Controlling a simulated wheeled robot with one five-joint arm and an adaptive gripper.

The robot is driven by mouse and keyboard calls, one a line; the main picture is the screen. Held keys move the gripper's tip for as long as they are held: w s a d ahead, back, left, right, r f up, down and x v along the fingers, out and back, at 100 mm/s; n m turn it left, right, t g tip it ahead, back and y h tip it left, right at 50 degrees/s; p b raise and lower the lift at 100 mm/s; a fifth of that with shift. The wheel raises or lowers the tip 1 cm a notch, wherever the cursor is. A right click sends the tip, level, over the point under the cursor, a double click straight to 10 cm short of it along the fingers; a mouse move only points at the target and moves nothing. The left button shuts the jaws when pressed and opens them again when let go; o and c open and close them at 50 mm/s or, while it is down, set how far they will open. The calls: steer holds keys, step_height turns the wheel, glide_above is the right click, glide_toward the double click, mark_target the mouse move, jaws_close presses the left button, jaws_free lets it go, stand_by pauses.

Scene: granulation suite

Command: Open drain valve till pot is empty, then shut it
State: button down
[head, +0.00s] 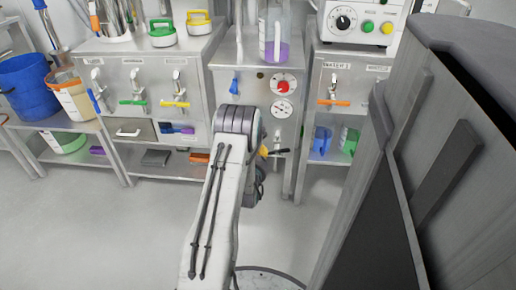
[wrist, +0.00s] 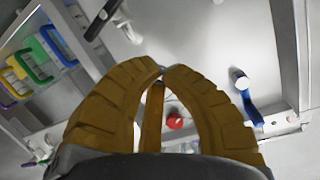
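A clear pot (head: 275,22) with purple liquid in its bottom stands on the middle steel cabinet (head: 254,50) in the head view. A valve with a black lever (head: 279,152) sits low on that cabinet's front. A black lever also shows at the top left of the wrist view (wrist: 102,19). A blue-handled valve (head: 235,82) is higher on the cabinet; it shows at the right in the wrist view (wrist: 246,98). My gripper (wrist: 162,71) has its brown fingertips together, with nothing seen held. In the head view, my arm hides most of it; a yellowish tip (head: 264,152) shows beside the black lever.
A red dial (head: 283,84) and a white gauge (head: 283,107) are on the cabinet front. Another orange tap (head: 333,102) is at the right. A large grey body (head: 400,180) fills the right side. The floor at left is clear.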

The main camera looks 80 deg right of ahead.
mark_target(277, 149)
steer(key=d+f+n+b, duration=0.5)
steer(key=d+f, duration=0.2)
steer(key=d, duration=0.2)
steer(key=shift+s+d+n+b, duration=0.3)
steer(key=shift+s, duration=0.15)
stand_by(0.6)
